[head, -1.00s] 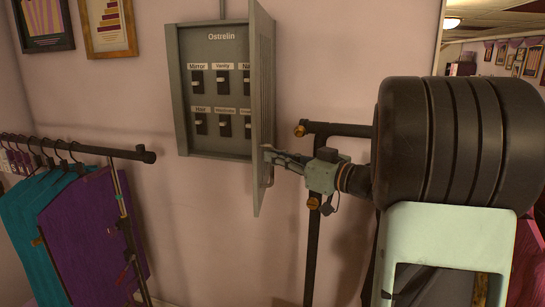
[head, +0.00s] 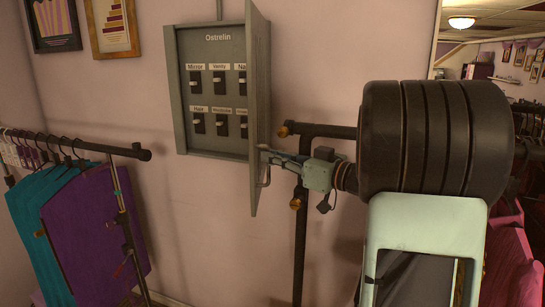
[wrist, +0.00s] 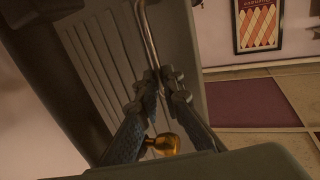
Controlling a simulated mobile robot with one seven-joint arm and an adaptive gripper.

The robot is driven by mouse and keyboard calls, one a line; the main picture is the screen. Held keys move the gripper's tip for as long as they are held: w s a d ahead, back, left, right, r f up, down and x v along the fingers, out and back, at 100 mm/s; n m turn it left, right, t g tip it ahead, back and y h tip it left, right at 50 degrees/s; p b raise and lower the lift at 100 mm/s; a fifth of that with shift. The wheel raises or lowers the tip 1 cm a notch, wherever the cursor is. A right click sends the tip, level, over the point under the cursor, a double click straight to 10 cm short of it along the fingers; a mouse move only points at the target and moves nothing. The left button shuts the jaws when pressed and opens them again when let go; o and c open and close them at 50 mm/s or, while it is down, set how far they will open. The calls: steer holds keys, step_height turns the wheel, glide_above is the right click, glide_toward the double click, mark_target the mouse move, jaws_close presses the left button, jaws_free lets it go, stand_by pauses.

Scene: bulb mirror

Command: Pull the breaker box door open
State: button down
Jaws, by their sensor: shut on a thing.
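The grey breaker box (head: 215,140) hangs on the pink wall, with labelled black switches showing inside. Its door (head: 259,110) stands open, swung out from the box's right side and seen nearly edge-on in the head view. My gripper (head: 263,152) is at the lower part of the door, on its right-hand face. In the wrist view, my gripper's fingers (wrist: 160,80) are shut on the metal bar handle (wrist: 147,32) of the ribbed door (wrist: 95,50). The fingers hide part of the handle.
A clothes rack (head: 85,143) with teal and purple garments stands to the left. A dark stand pole (head: 302,220) rises behind my gripper. A mirror (head: 470,45) is at the right. The wall below the box is clear.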

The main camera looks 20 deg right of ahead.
steer(key=shift+w+d+r, duration=0.2)
steer(key=shift+d+r, duration=0.1)
steer(key=shift+r, duration=0.05)
steer(key=c, duration=2.5)
jaws_free()
steer(key=shift+c, duration=0.2)
steer(key=o, duration=0.5)
steer(key=shift+w+d+f, duration=0.1)
steer(key=shift+w+f, duration=0.25)
steer(key=shift+w, duration=0.15)
steer(key=shift+c, duration=0.2)
steer(key=shift+s, duration=0.2)
steer(key=v, duration=1.1)
steer(key=shift+s, duration=0.4)
